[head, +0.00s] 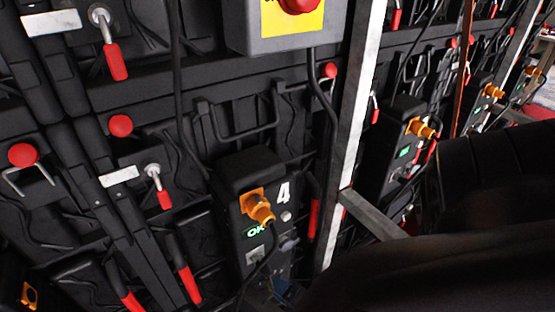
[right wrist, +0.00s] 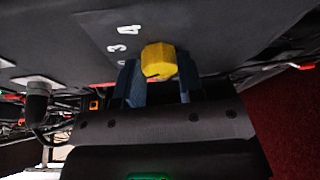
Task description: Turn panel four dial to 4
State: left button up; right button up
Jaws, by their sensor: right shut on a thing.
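In the right wrist view a yellow dial (right wrist: 159,62) stands out from a dark plate (right wrist: 92,32) with white numerals, 3 and 4 among them. The blue fingers of my right gripper (right wrist: 160,82) lie on either side of the dial, shut on it. A notch shows on the dial's lower edge; which numeral it points to I cannot tell. In the head view the box marked 4 (head: 250,185) has an orange plug and a lit green OK display (head: 256,232). My left gripper is out of view.
A grey box with a red button (head: 297,5) hangs above the panel box. A metal upright (head: 350,130) and a brace stand right of it. Black cables and red-handled levers (head: 188,284) surround it. A dark connector (right wrist: 37,100) shows left in the right wrist view.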

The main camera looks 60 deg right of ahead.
jog(key=shift+f+m+t, duration=0.1)
jog(key=shift+m+t, duration=0.2)
jog(key=shift+m, duration=0.5)
jog(key=o, duration=0.9)
